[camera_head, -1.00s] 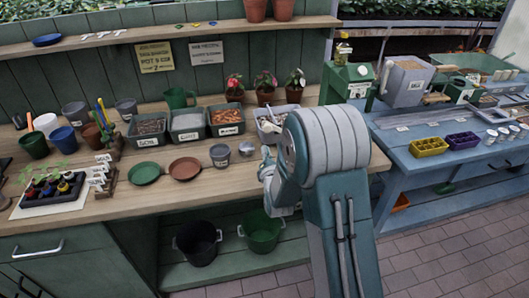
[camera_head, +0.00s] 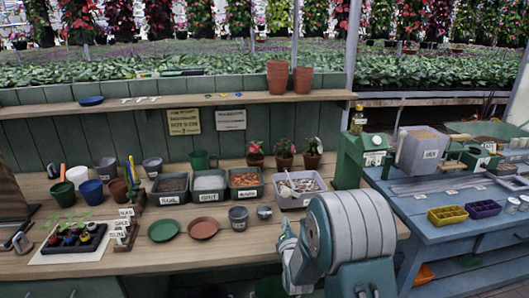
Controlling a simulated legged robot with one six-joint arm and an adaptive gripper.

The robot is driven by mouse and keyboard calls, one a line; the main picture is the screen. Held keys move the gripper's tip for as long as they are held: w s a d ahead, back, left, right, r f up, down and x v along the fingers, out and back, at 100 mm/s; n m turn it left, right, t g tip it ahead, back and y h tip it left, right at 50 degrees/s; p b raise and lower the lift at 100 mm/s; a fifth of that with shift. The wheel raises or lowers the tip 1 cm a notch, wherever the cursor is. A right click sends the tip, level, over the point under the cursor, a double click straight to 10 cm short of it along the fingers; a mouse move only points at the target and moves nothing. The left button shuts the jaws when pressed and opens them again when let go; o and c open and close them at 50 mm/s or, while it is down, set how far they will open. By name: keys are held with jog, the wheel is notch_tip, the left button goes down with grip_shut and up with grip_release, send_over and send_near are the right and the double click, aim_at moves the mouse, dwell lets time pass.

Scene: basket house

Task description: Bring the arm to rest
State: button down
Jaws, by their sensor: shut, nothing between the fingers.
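My arm stands folded at the front of the wooden potting bench (camera_head: 250,245), right of its middle. Its large grey and teal rounded joint covers part of the bench's front edge. My gripper (camera_head: 286,232) shows small, just left of that joint, over the bench top near the front. It is shut and holds nothing that I can see. Part of it is hidden by my own arm.
Labelled bins, including soil (camera_head: 169,189) and grit (camera_head: 209,187), stand behind. A green saucer (camera_head: 163,230), terracotta saucer (camera_head: 203,228) and grey pot (camera_head: 238,217) lie to the left. A green machine (camera_head: 359,158) and blue table (camera_head: 400,205) are at right.

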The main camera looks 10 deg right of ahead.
jog(key=s+a+r+m+g, duration=0.1)
jog(key=s+r+m+g, duration=0.5)
jog(key=s+r+m, duration=0.55)
jog(key=s+r+m+g+y, duration=0.1)
jog(key=s+m+g, duration=0.6)
jog(key=s+m, duration=0.8)
jog(key=s, duration=1.1)
jog(key=shift+a+r, duration=0.3)
